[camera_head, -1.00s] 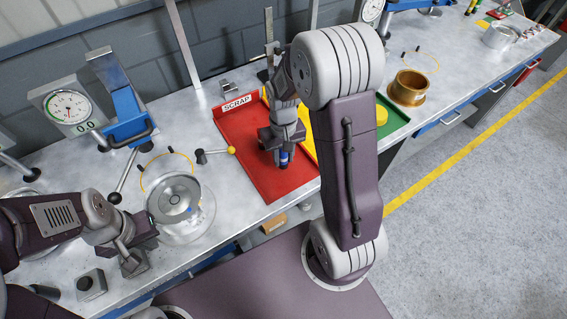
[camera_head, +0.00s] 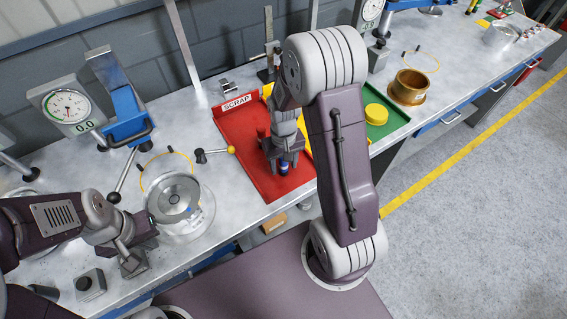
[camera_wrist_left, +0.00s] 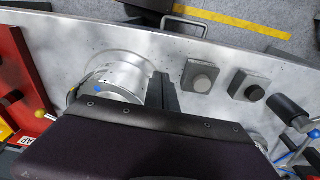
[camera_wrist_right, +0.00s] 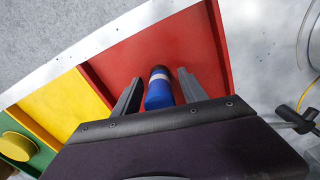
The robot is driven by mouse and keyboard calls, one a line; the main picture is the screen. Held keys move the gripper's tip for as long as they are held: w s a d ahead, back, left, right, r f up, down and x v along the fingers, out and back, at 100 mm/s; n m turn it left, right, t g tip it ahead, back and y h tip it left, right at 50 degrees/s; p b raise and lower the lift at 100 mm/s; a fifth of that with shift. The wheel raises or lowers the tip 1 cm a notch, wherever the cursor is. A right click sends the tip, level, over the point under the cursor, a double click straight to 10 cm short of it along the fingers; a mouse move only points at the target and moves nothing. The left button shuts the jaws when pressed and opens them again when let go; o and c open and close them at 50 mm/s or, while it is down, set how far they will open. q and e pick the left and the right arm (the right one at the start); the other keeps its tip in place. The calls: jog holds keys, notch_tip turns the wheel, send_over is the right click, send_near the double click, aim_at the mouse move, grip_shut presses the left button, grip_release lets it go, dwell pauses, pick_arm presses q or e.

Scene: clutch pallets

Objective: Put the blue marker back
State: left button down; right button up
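The blue marker (camera_head: 284,168), blue with a pale band, is over the red tray (camera_head: 262,184) labelled SCRAP. In the right wrist view the marker (camera_wrist_right: 159,88) lies between the two fingers of my right gripper (camera_wrist_right: 158,92), with a gap visible on each side. That gripper also shows in the head view (camera_head: 283,163). It is open around the marker. I cannot tell whether the marker touches the tray. My left gripper (camera_wrist_left: 165,92) is shut and empty beside the round steel part (camera_wrist_left: 118,80).
A small red object (camera_head: 261,131) shows in the red tray. Yellow (camera_wrist_right: 52,103) and green (camera_head: 392,123) trays adjoin it, the green one holding a yellow disc (camera_head: 376,114). A brass ring (camera_head: 409,87) stands right. A lever with a yellow knob (camera_head: 231,150) is near the tray's left edge.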

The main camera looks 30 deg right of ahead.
notch_tip(320, 180, up, 12)
jog(key=shift+r+p, duration=0.2)
jog(key=shift+p, duration=0.4)
jog(key=s+a+f+n+t, duration=0.1)
jog(key=s+a+f, duration=0.3)
jog(key=s, duration=0.4)
jog(key=shift+s+a+f, duration=0.15)
jog(key=shift+a+f, duration=0.25)
